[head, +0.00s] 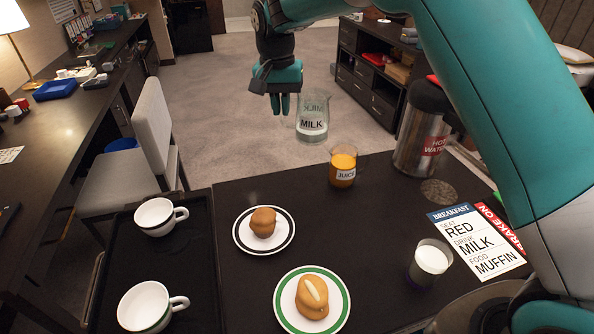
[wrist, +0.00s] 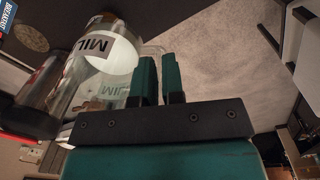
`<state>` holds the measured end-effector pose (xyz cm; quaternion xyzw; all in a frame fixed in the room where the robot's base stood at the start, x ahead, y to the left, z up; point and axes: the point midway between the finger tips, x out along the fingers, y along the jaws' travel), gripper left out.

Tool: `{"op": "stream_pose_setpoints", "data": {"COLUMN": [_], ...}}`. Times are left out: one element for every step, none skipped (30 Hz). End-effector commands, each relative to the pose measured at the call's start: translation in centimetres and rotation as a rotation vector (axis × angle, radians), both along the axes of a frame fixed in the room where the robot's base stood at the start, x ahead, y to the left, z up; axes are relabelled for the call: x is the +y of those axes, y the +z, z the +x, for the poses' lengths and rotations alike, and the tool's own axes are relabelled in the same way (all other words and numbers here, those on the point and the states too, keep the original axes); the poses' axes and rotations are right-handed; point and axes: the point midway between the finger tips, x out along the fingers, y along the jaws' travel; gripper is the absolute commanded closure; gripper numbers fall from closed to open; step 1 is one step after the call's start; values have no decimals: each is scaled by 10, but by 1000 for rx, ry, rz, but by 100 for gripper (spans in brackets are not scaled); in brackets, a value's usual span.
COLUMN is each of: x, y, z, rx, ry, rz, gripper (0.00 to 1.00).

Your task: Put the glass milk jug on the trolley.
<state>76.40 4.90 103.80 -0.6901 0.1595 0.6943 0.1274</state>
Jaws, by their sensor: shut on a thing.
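The glass milk jug (head: 313,122) is clear, has a MILK label and holds a little white milk. In the wrist view the jug's label and milk (wrist: 112,52) show beside my fingers (wrist: 160,78). The exact height above the trolley cannot be told.
A juice glass (head: 343,166) and the hot water flask (head: 420,130) stand near the jug. Two plates with buns (head: 263,250), a milk glass (head: 430,262) and a breakfast card (head: 475,240) occupy the top. A black tray (head: 205,270) with two cups is at left.

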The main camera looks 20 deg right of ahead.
Motion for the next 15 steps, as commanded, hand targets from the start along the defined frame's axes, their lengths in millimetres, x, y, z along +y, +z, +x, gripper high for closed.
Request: {"op": "stream_pose_setpoints", "data": {"x": [-1,-1,-1,-1,-1,-1,-1,-1,-1,-1,-1,-1,-1,-1,-1], "y": [-14,-22,-33,-41,-49,-60,-68,-75,-85,-92,-98,-105,-110,-114,-118], "z": [-1,-1,-1,-1,-1,-1,-1,-1,-1,-1,0,0,0,0,0], "rx": [5,5,4,5,4,4,5,4,4,4,3,3,1,1,1], "ry": [0,-1,-2,-2,-2,-1,-1,0,0,0,0,0,-1,-1,-1], "rz": [-2,-2,-2,-2,-3,-2,-2,-2,-2,-1,-1,-1,-1,-1,-1], "gripper": [100,100,100,100,100,100,100,100,100,100,100,100,100,100,100]}}
